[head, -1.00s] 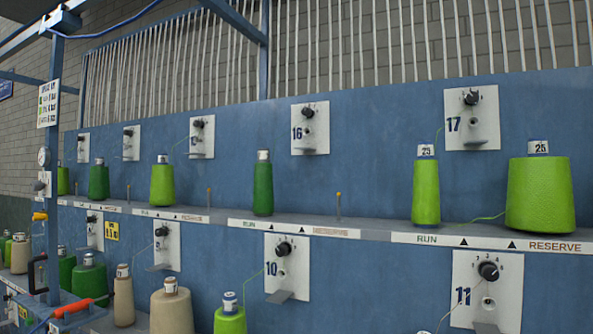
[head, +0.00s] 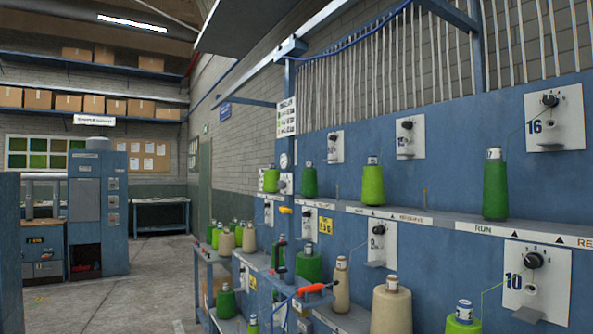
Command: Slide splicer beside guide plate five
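My gripper is not in view. No guide plate with a readable five shows. The readable white guide plates are 16 (head: 560,128) on the upper row and 10 (head: 548,292) on the lower row, both at the right. A lower guide plate (head: 381,240) to the left of 10 has a number I cannot read. An orange-handled tool (head: 315,287) shows low in the middle by the blue frame; I cannot tell if it is the splicer. A small yellow-orange piece (head: 286,210) shows higher on the post.
The blue creel panel (head: 460,160) fills the right, with a shelf carrying green cones (head: 372,185). Beige cones (head: 392,310) stand below. A side rack with several cones (head: 228,240) stands beyond. Open concrete floor (head: 135,290) lies left, before a blue machine (head: 97,210) and a bench (head: 160,212).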

